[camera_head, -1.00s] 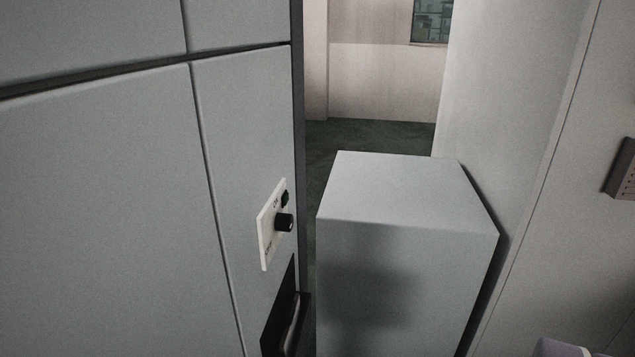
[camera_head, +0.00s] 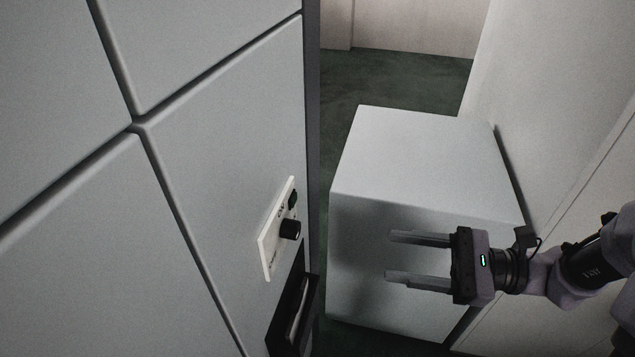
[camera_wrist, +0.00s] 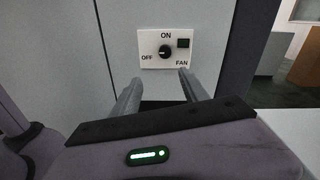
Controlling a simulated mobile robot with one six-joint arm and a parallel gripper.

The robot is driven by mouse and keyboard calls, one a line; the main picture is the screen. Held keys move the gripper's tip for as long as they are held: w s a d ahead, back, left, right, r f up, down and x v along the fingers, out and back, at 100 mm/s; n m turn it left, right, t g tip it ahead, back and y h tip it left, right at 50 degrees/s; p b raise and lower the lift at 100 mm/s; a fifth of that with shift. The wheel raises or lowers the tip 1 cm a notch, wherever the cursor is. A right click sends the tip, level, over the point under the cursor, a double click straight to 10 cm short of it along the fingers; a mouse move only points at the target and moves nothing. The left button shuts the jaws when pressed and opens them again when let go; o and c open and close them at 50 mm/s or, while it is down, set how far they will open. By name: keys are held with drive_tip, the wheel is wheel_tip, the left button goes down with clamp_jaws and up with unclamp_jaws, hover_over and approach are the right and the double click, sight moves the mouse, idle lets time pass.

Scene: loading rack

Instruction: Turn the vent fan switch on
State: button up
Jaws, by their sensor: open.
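The vent fan switch plate (camera_head: 274,238) is a white panel on the grey wall, left of centre in the head view. It carries a black round knob (camera_head: 290,229) and a small dark square. In the wrist view the plate (camera_wrist: 151,61) reads ON at the top, OFF at the left and FAN at the lower right. The knob (camera_wrist: 165,51) shows a pale mark on its left side, toward OFF. My gripper (camera_head: 388,257) is open and empty, right of the plate and apart from it, with its fingers pointing left toward it.
A black wall holder (camera_head: 274,330) sits just below the plate. A large grey box (camera_head: 420,155) stands behind my gripper. A pale wall (camera_head: 530,80) is at the right. Dark green floor (camera_head: 385,80) shows through the gap beyond.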

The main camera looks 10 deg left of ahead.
sight(299, 231)
drive_tip(key=shift+m, duration=0.3)
drive_tip(key=a+b, duration=0.1)
drive_tip(key=a, duration=0.4)
drive_tip(key=w+a+b, duration=0.1)
drive_tip(key=a, duration=0.5)
drive_tip(key=w+a+b, duration=0.1)
drive_tip(key=a+b, duration=0.1)
drive_tip(key=a, duration=0.4)
drive_tip(key=shift+r, duration=0.1)
drive_tip(key=shift+w, duration=0.1)
drive_tip(key=shift+c, duration=0.2)
clamp_jaws()
